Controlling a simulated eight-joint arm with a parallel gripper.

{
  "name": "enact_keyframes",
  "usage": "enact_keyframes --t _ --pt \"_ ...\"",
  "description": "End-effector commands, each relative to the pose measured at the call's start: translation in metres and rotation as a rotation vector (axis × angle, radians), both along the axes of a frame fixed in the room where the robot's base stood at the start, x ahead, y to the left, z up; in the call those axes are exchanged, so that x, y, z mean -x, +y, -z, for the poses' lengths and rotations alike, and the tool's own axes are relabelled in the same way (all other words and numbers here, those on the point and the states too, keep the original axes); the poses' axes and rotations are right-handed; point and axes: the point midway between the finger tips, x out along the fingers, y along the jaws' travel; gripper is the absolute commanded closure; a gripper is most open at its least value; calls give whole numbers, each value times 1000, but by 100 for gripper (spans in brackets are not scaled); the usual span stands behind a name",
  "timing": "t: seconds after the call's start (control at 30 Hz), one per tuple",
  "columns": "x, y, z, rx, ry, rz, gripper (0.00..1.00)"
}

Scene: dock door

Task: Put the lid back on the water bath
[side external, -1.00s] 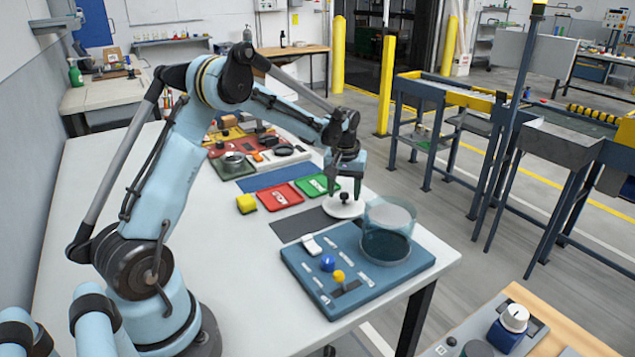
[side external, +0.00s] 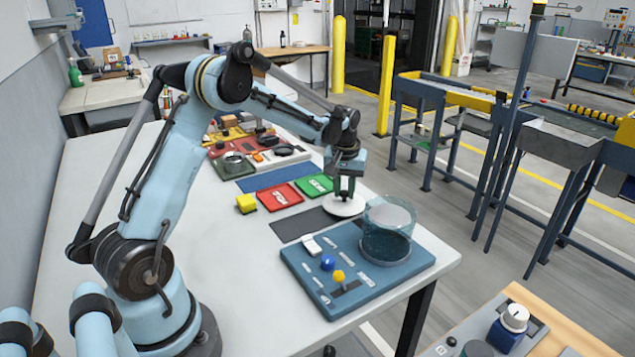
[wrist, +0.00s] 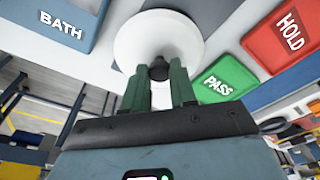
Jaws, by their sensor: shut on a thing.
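The lid is a white disc (side external: 345,207) with a dark knob, lying by the far corner of the blue base near the table's right edge. My gripper (side external: 345,190) is above it, pointing down, with its fingers shut on the knob. In the wrist view the white lid (wrist: 150,40) sits beyond the green fingers (wrist: 160,85), which close around the dark knob (wrist: 158,68). The water bath (side external: 388,240) is a clear round vessel with dark liquid, standing open on the blue base (side external: 330,290). A plate marked BATH (wrist: 62,25) also shows in the wrist view.
A red HOLD tray (side external: 280,197) and a green PASS tray (side external: 314,186) lie behind the lid. A dark mat (side external: 300,224) lies beside the lid. The white tabletop (side external: 240,270) is clear at front left.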

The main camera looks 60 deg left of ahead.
Motion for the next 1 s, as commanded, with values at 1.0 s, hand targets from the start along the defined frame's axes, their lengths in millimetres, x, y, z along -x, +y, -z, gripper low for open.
enact_keyframes --t 1.0 --pt "9 -131 -155 2 4 10 100"
